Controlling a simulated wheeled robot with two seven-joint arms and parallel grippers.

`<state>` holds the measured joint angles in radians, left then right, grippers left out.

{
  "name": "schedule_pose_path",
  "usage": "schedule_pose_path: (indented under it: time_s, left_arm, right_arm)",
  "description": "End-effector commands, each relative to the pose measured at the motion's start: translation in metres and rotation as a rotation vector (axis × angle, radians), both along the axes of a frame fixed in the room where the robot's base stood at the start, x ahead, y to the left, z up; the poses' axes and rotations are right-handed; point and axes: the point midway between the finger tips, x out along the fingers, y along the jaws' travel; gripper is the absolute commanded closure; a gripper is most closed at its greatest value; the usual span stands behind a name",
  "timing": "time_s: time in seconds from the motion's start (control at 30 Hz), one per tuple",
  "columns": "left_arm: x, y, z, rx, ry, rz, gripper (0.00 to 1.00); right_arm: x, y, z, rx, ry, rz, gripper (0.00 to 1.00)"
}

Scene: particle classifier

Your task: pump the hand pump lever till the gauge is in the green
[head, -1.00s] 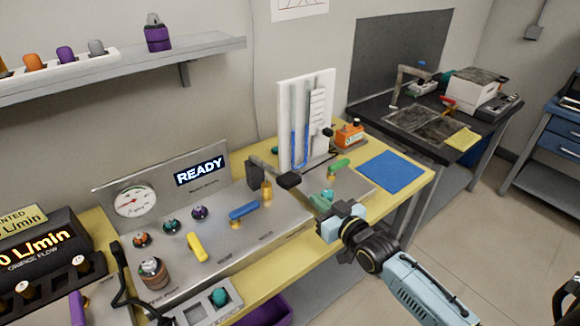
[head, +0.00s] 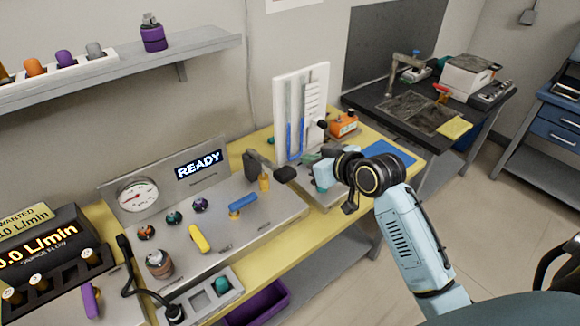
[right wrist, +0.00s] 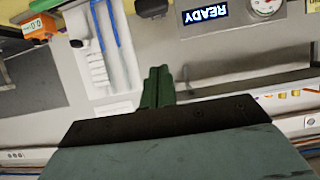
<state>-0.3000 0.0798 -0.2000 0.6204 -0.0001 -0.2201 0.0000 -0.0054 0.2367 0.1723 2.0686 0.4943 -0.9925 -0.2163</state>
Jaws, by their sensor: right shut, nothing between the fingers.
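The hand pump lever (head: 285,173) ends in a black grip that sticks out to the right of a dark upright block (head: 252,164) at the back of the grey panel. The round white gauge (head: 138,197) is at the panel's left; its colour bands are too small to read surely. It also shows in the right wrist view (right wrist: 265,4). My right gripper (head: 312,160) is just right of the lever's grip, in front of the tube board, and appears apart from it. Its green fingers (right wrist: 157,88) are shut and empty. My left gripper is out of view.
A lit READY display (head: 199,165) stands beside the gauge. Blue (head: 242,204) and yellow (head: 200,238) valve handles are on the panel. A white board (head: 300,105) with blue-filled tubes stands behind my right gripper. An orange box (head: 344,124) is to its right.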

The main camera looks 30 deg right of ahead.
Motion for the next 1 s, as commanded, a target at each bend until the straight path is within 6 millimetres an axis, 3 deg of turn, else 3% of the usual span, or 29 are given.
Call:
schedule_pose_path:
  time_s: [0.27, 0.77, 1.0]
  left_arm:
    - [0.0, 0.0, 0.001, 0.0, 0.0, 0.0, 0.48]
    - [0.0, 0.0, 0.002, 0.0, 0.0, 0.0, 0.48]
    - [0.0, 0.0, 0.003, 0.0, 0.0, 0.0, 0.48]
  right_arm:
    - [0.014, 0.002, -0.007, 0.002, 0.001, -0.001, 1.0]
    - [0.09, 0.016, -0.044, 0.003, 0.001, 0.0, 1.0]
    - [0.082, 0.014, -0.077, 0.001, 0.002, 0.0, 1.0]
